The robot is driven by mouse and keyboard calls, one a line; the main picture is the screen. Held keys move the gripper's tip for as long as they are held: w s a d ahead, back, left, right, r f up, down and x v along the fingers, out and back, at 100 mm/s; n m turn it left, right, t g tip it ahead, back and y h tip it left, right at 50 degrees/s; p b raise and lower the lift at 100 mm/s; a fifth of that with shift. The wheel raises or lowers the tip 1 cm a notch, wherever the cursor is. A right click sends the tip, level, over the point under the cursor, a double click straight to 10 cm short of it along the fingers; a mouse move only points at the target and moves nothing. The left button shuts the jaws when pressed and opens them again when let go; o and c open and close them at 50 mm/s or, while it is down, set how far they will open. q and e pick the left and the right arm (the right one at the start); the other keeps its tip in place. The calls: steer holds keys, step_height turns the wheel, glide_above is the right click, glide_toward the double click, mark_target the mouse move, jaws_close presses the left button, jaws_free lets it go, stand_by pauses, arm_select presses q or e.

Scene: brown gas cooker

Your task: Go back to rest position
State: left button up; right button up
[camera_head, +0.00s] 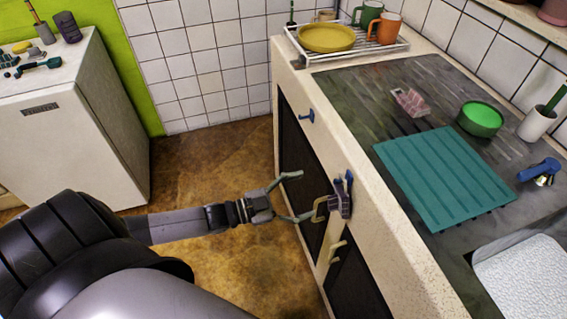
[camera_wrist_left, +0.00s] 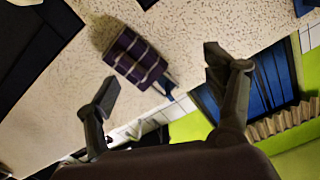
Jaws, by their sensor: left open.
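My left gripper (camera_head: 290,196) reaches in from the left in the head view, its two fingers spread and nothing between them. It is in front of the counter's dark cabinet doors (camera_head: 302,160), close to a tan handle (camera_head: 320,208) and a purple-grey checked object (camera_head: 341,199) on the cabinet front. In the left wrist view the open fingers (camera_wrist_left: 165,85) show at left and right, with the checked object (camera_wrist_left: 135,58) beyond them, apart from both. My right gripper does not show in either view.
The counter holds a teal mat (camera_head: 440,178), a green bowl (camera_head: 481,119), a white cup (camera_head: 537,123) and a rack (camera_head: 350,48) with a yellow dish (camera_head: 326,37) and mugs. A white fridge (camera_head: 75,125) stands at left. Brown floor (camera_head: 205,165) is clear between.

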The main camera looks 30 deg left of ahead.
arm_select(q)
steer(key=v, duration=0.6)
steer(key=s+a+f+n+g+y, duration=0.2)
steer(key=s+f+y, duration=0.1)
steer(key=f, duration=0.7)
steer(key=s+a+f+n+g+y, duration=0.1)
steer(key=s+a+f+n+y, duration=0.2)
steer(key=f, duration=0.7)
steer(key=s+a+f+n+g+y, duration=0.2)
steer(key=s+f+y, duration=0.15)
steer(key=f, duration=0.65)
steer(key=s+d+f+n+g, duration=0.1)
steer(key=s+d+f+g, duration=0.1)
steer(key=s+f, duration=0.3)
steer(key=s+d+f+n+g+y, duration=0.1)
steer(key=s+d+f+g, duration=0.2)
steer(key=s, duration=0.7)
steer(key=s+d+f+g, duration=0.3)
steer(key=s+d+f, duration=0.2)
steer(key=s, duration=0.3)
steer(key=shift+s+f+n, duration=0.4)
steer(key=shift+f, duration=0.4)
steer(key=shift+y, duration=0.25)
stand_by(1.0)
